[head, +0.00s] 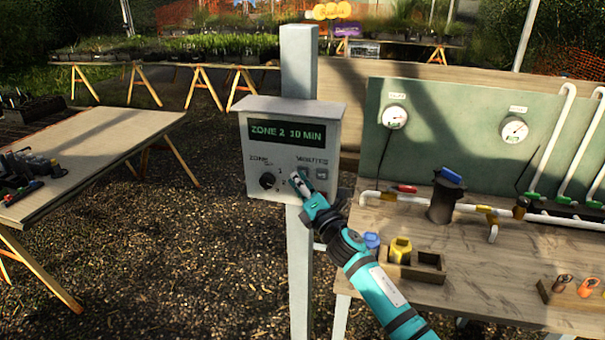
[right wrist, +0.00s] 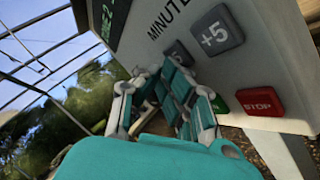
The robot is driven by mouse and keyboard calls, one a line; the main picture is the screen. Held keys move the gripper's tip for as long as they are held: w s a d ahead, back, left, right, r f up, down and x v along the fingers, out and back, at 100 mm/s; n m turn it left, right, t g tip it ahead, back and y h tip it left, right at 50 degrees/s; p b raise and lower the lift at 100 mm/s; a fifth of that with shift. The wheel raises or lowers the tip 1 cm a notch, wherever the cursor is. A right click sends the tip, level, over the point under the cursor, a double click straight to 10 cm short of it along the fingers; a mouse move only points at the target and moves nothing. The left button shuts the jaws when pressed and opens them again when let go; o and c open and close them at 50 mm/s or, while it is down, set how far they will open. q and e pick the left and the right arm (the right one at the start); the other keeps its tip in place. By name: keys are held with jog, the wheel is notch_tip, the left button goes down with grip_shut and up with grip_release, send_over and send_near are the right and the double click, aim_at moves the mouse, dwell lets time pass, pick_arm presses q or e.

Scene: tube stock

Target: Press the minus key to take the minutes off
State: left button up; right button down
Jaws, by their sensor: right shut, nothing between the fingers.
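The grey control box (head: 262,188) is fixed to a pale post. Its dark display (head: 287,132) reads ZONE 2 and what looks like 30 MIN. In the right wrist view the dark +5 key (right wrist: 215,32) is under the MINUTES label, and the red STOP key (right wrist: 259,101) is further right. My left gripper is not in view.
The bench (head: 470,268) at right holds white pipes, valves and a yellow fitting (head: 400,249) near my right arm. Another table (head: 95,155) stands at left. Gravel ground lies between.

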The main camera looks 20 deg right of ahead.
dwell(0.5)
jog(key=shift+s+a, duration=0.35)
jog(key=shift+s, duration=0.3)
jog(key=s+a, duration=0.1)
jog(key=s, duration=0.1)
jog(key=s+a+p, duration=0.1)
jog(key=s+a, duration=0.1)
jog(key=shift+d, duration=0.1)
dwell(0.8)
